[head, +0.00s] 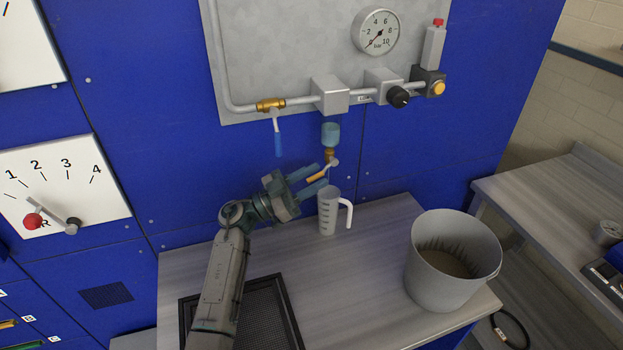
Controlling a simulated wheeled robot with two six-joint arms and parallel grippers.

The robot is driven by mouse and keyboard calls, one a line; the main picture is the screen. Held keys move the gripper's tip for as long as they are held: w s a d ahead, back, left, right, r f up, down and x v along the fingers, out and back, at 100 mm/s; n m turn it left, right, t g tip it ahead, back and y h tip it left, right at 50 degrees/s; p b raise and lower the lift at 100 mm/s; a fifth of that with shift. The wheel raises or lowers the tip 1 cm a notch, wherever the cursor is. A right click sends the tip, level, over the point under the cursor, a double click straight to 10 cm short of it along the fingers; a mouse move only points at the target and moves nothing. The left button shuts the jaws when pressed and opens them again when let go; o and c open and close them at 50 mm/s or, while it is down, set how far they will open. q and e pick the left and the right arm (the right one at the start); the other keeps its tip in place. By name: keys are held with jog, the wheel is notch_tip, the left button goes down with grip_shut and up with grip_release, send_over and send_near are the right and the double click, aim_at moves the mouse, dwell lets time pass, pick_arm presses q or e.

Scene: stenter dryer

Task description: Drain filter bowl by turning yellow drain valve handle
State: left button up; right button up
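The filter bowl (330,134) is a small blue translucent cup hanging under a grey block on the pipe. A brass drain valve (330,155) sits below it, with a yellow handle (317,177) slanting down to the left. My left gripper (322,174) reaches in from the left. Its two fingers are apart, one on each side of the yellow handle. I cannot tell whether either finger touches it. A clear measuring jug (327,213) stands upright on the bench below the valve, close to the lower finger. My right gripper is out of view.
A grey bucket (445,292) stands at the bench's right end. A black mesh tray (268,310) lies under my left arm. A blue-handled valve (277,138) hangs left of the bowl. A gauge (376,32) and black knob (398,97) are higher right. The middle of the bench is clear.

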pick_arm(q)
jog(key=p+v, duration=0.1)
jog(key=v, duration=0.9)
jog(key=shift+s+a, duration=0.2)
jog(key=shift+a, duration=0.15)
jog(key=shift+f, duration=0.15)
